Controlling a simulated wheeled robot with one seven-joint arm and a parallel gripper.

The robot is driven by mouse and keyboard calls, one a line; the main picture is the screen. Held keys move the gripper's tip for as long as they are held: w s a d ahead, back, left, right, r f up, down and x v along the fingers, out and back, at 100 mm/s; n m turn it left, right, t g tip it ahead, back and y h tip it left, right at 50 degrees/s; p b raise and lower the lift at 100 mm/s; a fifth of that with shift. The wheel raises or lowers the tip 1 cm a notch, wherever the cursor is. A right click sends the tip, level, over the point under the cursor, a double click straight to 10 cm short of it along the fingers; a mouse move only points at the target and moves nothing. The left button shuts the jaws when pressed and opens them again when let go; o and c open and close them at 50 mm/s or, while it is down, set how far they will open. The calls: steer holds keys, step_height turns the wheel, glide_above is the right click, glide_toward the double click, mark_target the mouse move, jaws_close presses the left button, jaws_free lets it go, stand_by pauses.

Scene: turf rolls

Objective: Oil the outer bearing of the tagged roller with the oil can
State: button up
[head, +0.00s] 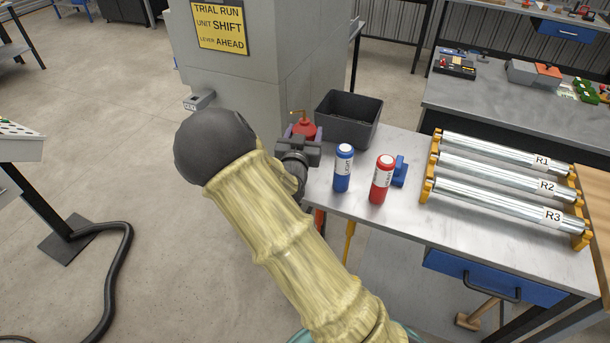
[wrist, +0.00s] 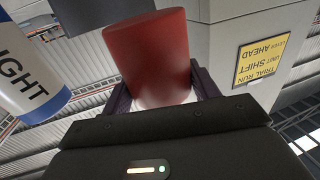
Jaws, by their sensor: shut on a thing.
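My gripper (head: 303,137) is shut on a red oil can (head: 304,128) with a thin brass spout, at the left end of the bench. In the wrist view the red can body (wrist: 150,52) sits between the two dark purple fingers. I cannot tell whether the can touches the bench. Three shiny rollers, R1 (head: 490,148), R2 (head: 485,170) and R3 (head: 480,194), lie in yellow end mounts on the right of the bench. Each has a white label at its right end; no other tag is clear. The bearings are small in view.
A blue bottle (head: 343,170) marked LIGHT and a red bottle (head: 382,181) stand between my gripper and the rollers, beside a small blue object (head: 400,171). A black bin (head: 348,118) is behind. A grey cabinet (head: 262,75) with a yellow sign (head: 220,26) stands further back.

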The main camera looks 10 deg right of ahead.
steer(key=shift+f, duration=0.15)
steer(key=shift+w+f, duration=0.1)
steer(key=shift+f, duration=2.65)
steer(key=shift+p, duration=0.3)
steer(key=shift+f, duration=1.85)
steer(key=shift+f, duration=0.25)
steer(key=o, duration=1.2)
steer(key=shift+r+p, duration=0.1)
steer(key=shift+p, duration=0.2)
